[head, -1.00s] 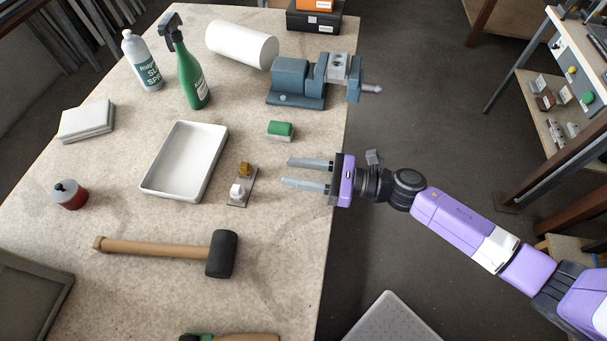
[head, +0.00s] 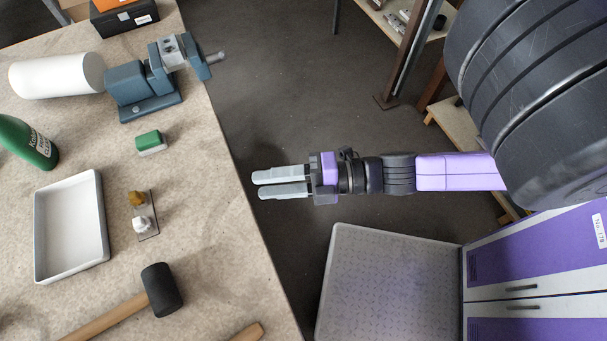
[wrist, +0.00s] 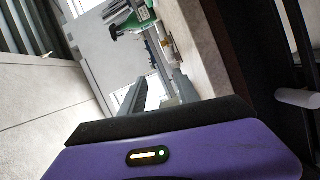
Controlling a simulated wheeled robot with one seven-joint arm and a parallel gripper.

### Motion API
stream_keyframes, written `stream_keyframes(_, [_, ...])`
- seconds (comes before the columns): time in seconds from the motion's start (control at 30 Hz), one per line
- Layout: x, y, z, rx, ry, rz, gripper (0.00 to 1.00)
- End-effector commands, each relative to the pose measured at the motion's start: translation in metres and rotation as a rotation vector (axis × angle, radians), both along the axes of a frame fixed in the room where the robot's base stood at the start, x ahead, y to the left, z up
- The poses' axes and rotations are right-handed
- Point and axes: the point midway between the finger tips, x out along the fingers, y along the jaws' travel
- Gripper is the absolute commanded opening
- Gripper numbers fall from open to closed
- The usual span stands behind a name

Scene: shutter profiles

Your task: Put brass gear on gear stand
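A small brass-coloured piece (head: 137,198), which looks like the brass gear, sits at the far end of a thin dark plate (head: 152,233) on the table. A white piece (head: 141,224) sits beside it on the same plate. The plate may be the gear stand; teeth and pegs are too small to make out. My gripper (head: 257,185) is out past the table's right edge, over the floor, well to the right of the plate. Its fingers are apart with a gap and nothing between them; the gap also shows in the wrist view (wrist: 160,92).
A white tray (head: 103,220) stands left of the plate. A green-topped block (head: 149,140) and a blue vise (head: 130,85) lie beyond it. A mallet (head: 162,290) lies nearer.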

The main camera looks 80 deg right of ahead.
Motion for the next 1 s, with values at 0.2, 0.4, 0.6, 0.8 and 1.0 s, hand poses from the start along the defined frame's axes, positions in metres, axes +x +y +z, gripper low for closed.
stream_keyframes(0.2, [-0.060, 0.038, 0.025, 0.858, 0.264, -0.307, 0.37])
stream_keyframes(0.4, [-0.076, 0.059, 0.042, 1.290, 0.334, -0.456, 0.37])
stream_keyframes(0.6, [-0.078, 0.062, 0.043, 1.357, 0.343, -0.477, 0.37])
stream_keyframes(0.8, [-0.077, 0.062, 0.043, 1.352, 0.342, -0.474, 0.37])
stream_keyframes(1.0, [-0.077, 0.061, 0.043, 1.350, 0.342, -0.474, 0.37])
